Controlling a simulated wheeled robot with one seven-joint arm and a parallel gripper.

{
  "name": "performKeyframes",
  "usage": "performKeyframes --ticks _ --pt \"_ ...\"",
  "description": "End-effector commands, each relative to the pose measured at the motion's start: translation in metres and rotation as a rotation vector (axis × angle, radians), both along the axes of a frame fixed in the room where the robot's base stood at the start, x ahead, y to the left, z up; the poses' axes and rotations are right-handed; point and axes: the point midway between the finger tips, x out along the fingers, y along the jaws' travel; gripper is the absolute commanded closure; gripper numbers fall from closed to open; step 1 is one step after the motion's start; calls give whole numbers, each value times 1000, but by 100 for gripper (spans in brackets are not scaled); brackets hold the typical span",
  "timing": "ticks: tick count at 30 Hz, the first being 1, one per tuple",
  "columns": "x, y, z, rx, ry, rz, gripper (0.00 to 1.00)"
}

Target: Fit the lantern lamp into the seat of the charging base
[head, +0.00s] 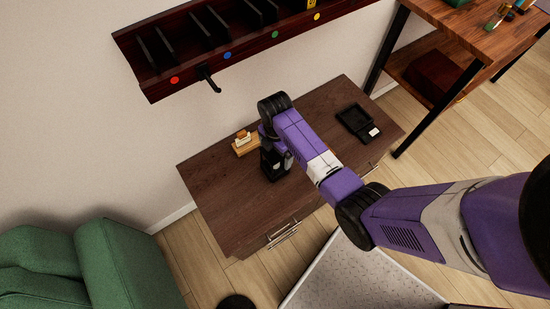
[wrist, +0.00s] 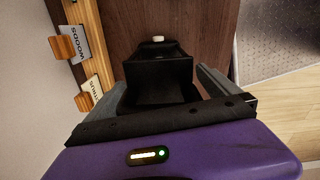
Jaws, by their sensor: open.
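A dark upright object (head: 273,168), which looks like the lantern lamp, stands on the brown cabinet below my gripper, partly hidden by it. In the wrist view the black lamp (wrist: 160,75) fills the space between my two grey fingers, with a small white knob at its far end. My gripper (wrist: 163,92) is open, with a finger on either side of the lamp; I cannot tell whether either one touches it. A flat black tray-like piece with a recess and a white patch, seemingly the charging base (head: 352,119), lies on the cabinet to the right. Its recess looks empty.
A wooden holder (head: 246,149) with labelled cards stands close left of the lamp. A dark wall rack (head: 215,50) with dividers, coloured dots and a protruding peg hangs above. Bare cabinet top (head: 222,200) lies at front left. A green armchair (head: 120,265) is at lower left.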

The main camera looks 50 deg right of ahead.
Motion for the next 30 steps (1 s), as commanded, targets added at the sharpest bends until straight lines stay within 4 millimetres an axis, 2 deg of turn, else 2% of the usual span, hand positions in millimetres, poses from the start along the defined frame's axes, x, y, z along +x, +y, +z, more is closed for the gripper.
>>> performKeyframes --ticks 3,10,11,24,30 --pt "0 0 -9 0 0 -1 0" --pt "0 0 -10 0 -2 -1 0" --pt "0 0 -10 0 -2 0 4" --pt "0 0 -10 -1 -1 0 90" --pt "1 -1 -8 -1 -4 0 92"
